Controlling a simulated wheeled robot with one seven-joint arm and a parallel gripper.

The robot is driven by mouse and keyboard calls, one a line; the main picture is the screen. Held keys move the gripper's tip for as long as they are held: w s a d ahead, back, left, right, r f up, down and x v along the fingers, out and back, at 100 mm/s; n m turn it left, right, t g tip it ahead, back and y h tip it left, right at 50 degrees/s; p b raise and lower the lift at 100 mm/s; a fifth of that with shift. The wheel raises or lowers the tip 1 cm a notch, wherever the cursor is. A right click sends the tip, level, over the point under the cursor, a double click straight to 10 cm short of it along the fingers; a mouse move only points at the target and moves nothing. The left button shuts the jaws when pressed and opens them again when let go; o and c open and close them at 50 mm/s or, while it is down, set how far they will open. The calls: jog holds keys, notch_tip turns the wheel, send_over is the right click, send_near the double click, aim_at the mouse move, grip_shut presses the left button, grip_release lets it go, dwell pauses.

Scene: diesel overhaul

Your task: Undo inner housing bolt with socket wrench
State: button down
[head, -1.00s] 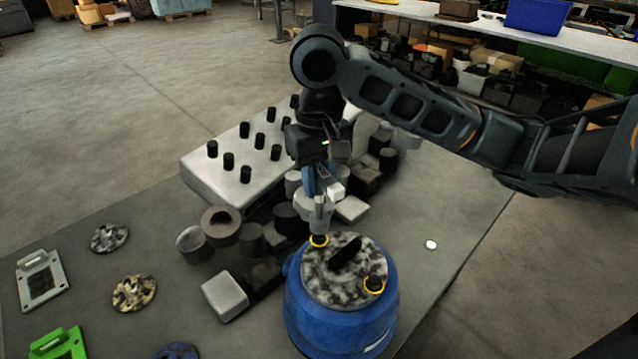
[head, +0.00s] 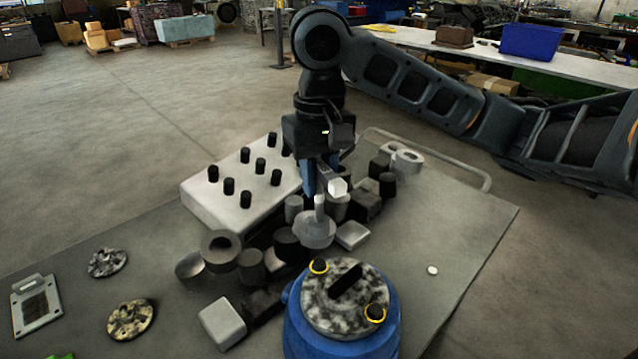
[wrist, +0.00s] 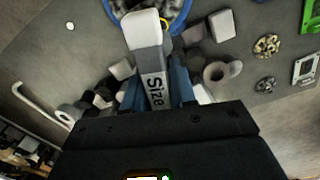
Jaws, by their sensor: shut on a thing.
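My gripper (head: 316,180) is shut on the grey socket wrench (head: 337,187) with its blue fingers. In the head view, the wrench's light socket end (head: 320,203) points down, above and behind the blue housing (head: 340,335) and apart from it. In the wrist view, my gripper (wrist: 157,95) has the wrench (wrist: 153,80), marked "Size", between its fingers. The housing's mottled round cover (head: 335,310) carries a dark raised bar and two dark bolts ringed in yellow, a far-left one (head: 318,266) and a near-right one (head: 375,313). The wrench partly hides the housing in the wrist view.
A pale block with black pegs (head: 235,200) stands behind at left. Several dark and grey cylinders and blocks crowd the mat between it and the housing. Mottled discs (head: 131,319) and a framed plate (head: 36,306) lie left. The mat right of the housing is mostly clear.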

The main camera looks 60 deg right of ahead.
jog(key=s+a, duration=0.2)
jog(key=s, duration=0.4)
jog(key=shift+s, duration=0.4)
